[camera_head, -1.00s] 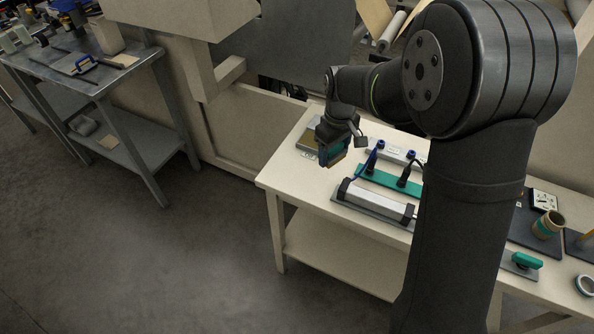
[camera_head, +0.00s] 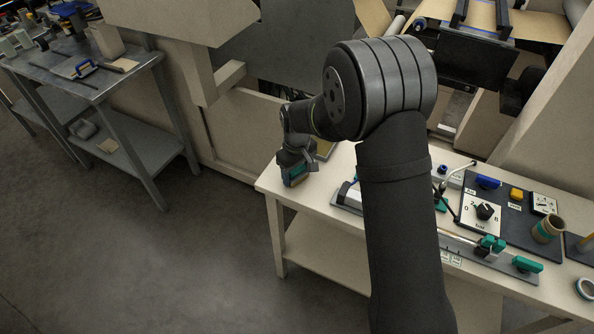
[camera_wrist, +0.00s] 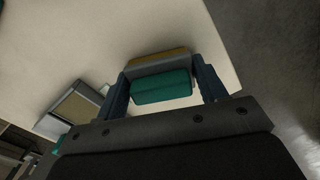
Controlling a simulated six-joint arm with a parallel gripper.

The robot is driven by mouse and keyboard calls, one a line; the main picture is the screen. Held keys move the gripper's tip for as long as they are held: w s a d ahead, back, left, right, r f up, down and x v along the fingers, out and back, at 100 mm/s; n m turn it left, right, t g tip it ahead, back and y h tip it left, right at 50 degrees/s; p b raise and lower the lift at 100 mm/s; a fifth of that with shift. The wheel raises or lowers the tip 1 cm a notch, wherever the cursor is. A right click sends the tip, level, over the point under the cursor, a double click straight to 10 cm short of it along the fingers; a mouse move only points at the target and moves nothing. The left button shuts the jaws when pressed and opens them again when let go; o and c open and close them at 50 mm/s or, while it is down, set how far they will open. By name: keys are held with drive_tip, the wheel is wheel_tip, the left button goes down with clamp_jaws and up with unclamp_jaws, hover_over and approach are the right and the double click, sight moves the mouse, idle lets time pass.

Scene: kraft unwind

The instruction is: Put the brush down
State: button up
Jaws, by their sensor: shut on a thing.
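The brush (camera_wrist: 162,87) has a teal body with a grey and tan strip along its far side. My gripper (camera_wrist: 163,80) is shut on it, with one blue finger at each end. In the head view my gripper (camera_head: 296,181) hangs near the left front corner of the cream table (camera_head: 335,189), with a bit of the teal brush (camera_head: 297,172) showing. The wrist view shows pale tabletop beyond the brush. I cannot tell whether the brush touches the table.
A tan pad with a grey edge (camera_wrist: 78,107) lies left of the brush in the wrist view. A white roller-like unit (camera_head: 347,194) is right of my gripper, partly behind my arm. A control panel with a dial (camera_head: 484,211) and a cup (camera_head: 548,229) stand farther right.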

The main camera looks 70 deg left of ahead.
drive_tip(key=o, duration=0.9)
drive_tip(key=shift+f, duration=0.1)
wheel_tip(320, 180, up, 12)
drive_tip(key=shift+r, duration=0.2)
drive_tip(key=shift+f, duration=0.1)
wheel_tip(320, 180, down, 12)
drive_tip(key=shift+f, duration=0.15)
wheel_tip(320, 180, up, 3)
drive_tip(key=shift+f, duration=0.15)
drive_tip(key=shift+r, duration=0.5)
